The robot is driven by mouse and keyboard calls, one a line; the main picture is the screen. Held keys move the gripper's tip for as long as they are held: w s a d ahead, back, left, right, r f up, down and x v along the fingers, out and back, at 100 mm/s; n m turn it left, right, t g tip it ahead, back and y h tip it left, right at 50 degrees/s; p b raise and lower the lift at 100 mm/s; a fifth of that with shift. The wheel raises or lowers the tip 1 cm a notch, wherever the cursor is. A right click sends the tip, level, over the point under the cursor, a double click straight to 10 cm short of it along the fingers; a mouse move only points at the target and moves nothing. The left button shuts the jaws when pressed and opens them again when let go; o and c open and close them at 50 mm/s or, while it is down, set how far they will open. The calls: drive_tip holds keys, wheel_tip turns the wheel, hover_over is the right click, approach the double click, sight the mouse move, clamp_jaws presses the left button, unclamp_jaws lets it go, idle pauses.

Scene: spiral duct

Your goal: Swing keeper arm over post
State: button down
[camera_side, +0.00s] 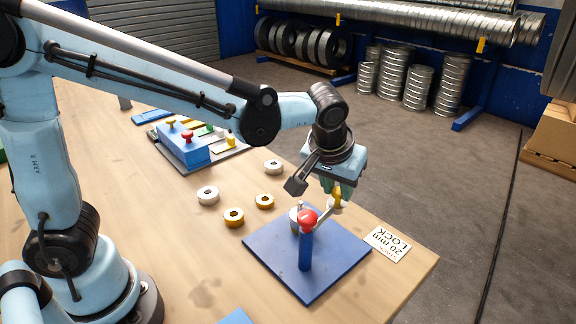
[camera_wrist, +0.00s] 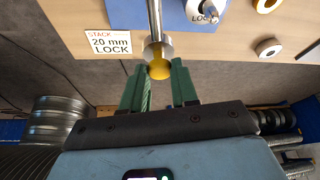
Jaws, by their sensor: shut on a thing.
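A blue baseplate (camera_side: 272,255) lies near the table's front corner. On it stands a blue upright with a red cap (camera_side: 307,218), and a thin metal post (camera_side: 299,207) with a pale ring low on it shows just behind. The grey keeper arm (camera_side: 324,212) runs from the red cap out to the right and ends in a yellow knob (camera_side: 337,191). It points away from the post. My gripper (camera_side: 335,183) is shut on the yellow knob. In the wrist view, the knob (camera_wrist: 159,69) shows at the green fingertips (camera_wrist: 158,80), with the metal arm behind it.
Several white and orange rings (camera_side: 234,217) lie left of the plate. A blue block with coloured knobs (camera_side: 183,147) stands farther back. A card reading "STACK 20 mm LOCK" (camera_side: 388,244) lies right of the plate, close to the table edge.

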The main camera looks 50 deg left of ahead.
drive_tip(key=s+a+n+g+y, duration=0.1)
drive_tip(key=s+a+n+y, duration=0.1)
drive_tip(key=a+n, duration=0.3)
drive_tip(key=shift+s+a+n+g+y, duration=0.25)
drive_tip(key=shift+s+n+g, duration=0.2)
drive_tip(key=shift+n, duration=1.05)
drive_tip(key=c, duration=0.8)
unclamp_jaws()
drive_tip(key=shift+c, duration=0.2)
drive_tip(key=v, duration=1.2)
